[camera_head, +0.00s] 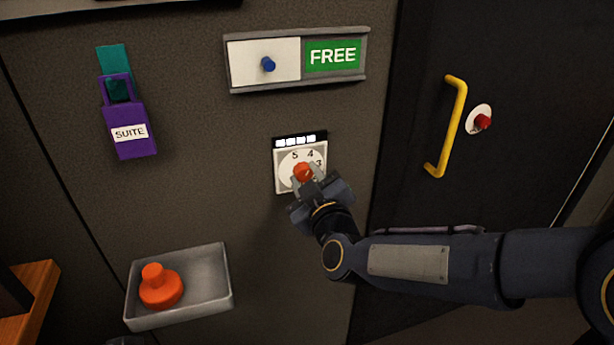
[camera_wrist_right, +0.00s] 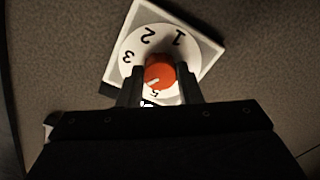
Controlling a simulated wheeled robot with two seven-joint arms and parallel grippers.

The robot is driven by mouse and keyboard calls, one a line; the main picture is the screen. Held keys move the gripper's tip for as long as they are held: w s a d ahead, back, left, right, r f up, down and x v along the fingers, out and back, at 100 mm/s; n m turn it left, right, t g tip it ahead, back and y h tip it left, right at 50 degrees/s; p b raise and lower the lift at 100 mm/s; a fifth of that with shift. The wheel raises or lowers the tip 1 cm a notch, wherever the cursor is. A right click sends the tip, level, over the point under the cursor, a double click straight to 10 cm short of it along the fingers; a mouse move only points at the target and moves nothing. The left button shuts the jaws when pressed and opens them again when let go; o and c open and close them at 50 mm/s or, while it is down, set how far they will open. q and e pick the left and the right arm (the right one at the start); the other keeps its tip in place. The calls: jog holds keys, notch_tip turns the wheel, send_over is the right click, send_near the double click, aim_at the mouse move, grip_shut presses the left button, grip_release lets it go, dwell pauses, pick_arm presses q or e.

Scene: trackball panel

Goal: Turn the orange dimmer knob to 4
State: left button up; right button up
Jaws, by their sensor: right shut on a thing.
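The orange dimmer knob (camera_head: 302,172) sits at the centre of a white round dial on a square plate (camera_head: 283,184). The digits 5, 4 and part of 3 show in the head view. My right gripper (camera_head: 306,180) is shut on the knob, one finger on each side. In the right wrist view the knob (camera_wrist_right: 159,74) sits between the fingers (camera_wrist_right: 160,86). Its pale mark points to the lower left, toward the side between 3 and 5. The 4 is hidden there by a finger, so the exact reading is unclear. My left gripper is not in view.
A black strip with several white blocks (camera_head: 300,140) sits above the dial. A slider sign reading FREE (camera_head: 334,55) is higher up. A purple SUITE tag (camera_head: 130,139) hangs left. A grey tray (camera_head: 212,290) holds an orange piece (camera_head: 160,289). A yellow handle (camera_head: 459,110) is right.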

jog(key=o, duration=1)
jog(key=shift+s, duration=0.15)
jog(key=v, duration=0.7)
jog(key=shift+s+d, duration=0.1)
jog(key=shift+s, duration=0.15)
